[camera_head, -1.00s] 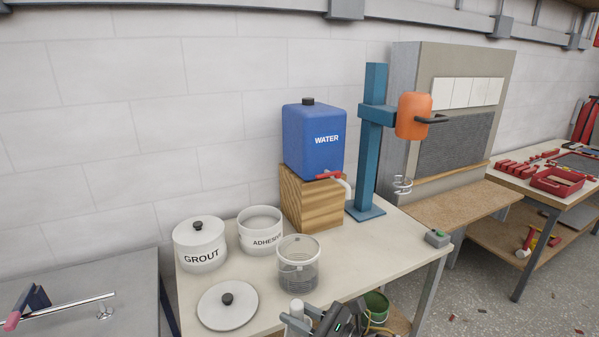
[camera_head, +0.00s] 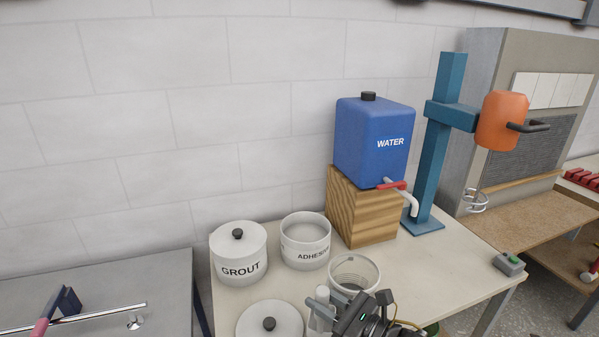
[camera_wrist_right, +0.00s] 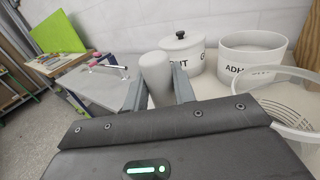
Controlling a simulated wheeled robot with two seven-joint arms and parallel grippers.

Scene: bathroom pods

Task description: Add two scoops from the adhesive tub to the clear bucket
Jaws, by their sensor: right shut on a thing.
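The white adhesive tub (camera_head: 306,254) stands open on the table, pale inside; it also shows in the wrist view (camera_wrist_right: 240,70). The clear bucket (camera_head: 345,262) stands right of and in front of it, partly hidden by my right gripper (camera_head: 332,312). In the wrist view the bucket's rim (camera_wrist_right: 283,75) is at the right. My right gripper is shut on a white cylindrical thing (camera_wrist_right: 155,72), seen upright between the fingers. I cannot tell whether it is the scoop's handle. It is just in front of the bucket. My left gripper is not in view.
The lidded grout tub (camera_head: 239,262) stands left of the adhesive tub. A loose white lid (camera_head: 255,322) lies in front. The blue water tank (camera_head: 375,140) sits on a wooden block (camera_head: 360,210). A blue mixer stand (camera_head: 432,165) is to the right. A grey bench (camera_head: 110,275) is at left.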

